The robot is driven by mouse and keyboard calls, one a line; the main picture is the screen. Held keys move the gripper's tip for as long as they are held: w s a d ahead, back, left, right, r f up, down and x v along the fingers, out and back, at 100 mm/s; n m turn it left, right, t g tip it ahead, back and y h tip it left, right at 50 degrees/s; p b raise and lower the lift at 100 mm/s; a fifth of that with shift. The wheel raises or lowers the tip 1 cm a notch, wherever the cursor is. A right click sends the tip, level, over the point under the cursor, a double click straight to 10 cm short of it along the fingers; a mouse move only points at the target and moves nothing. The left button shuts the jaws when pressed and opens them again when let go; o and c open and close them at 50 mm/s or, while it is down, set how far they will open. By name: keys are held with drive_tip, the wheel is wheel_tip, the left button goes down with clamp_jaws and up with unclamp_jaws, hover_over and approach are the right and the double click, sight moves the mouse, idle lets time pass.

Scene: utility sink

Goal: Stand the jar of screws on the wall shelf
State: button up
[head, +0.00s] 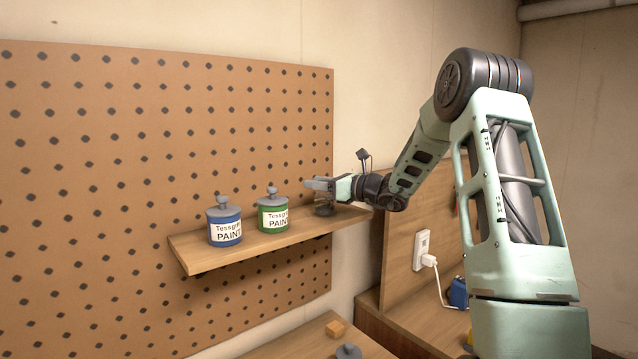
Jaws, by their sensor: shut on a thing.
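The wall shelf (275,243) is a wooden board in front of the pegboard, in the middle of the head view. My gripper (318,186) is over the right end of the shelf. It is shut on a small dark jar (323,208), which looks upright below the fingers. The fingers hide most of the jar, and its contents cannot be made out. The jar's base is at or very close to the shelf top; I cannot tell whether it touches.
A blue paint can (224,226) and a green paint can (272,216) stand on the shelf left of my gripper. An outlet with a white plug (428,260) is at right.

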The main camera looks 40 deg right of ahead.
drive_tip(key=shift+f, duration=0.15)
drive_tip(key=o, duration=1.2)
drive_tip(key=shift+c, duration=0.2)
drive_tip(key=shift+s+r, duration=0.1)
drive_tip(key=shift+r, duration=0.1)
drive_tip(key=b+v, duration=0.4)
drive_tip(key=v, duration=0.8)
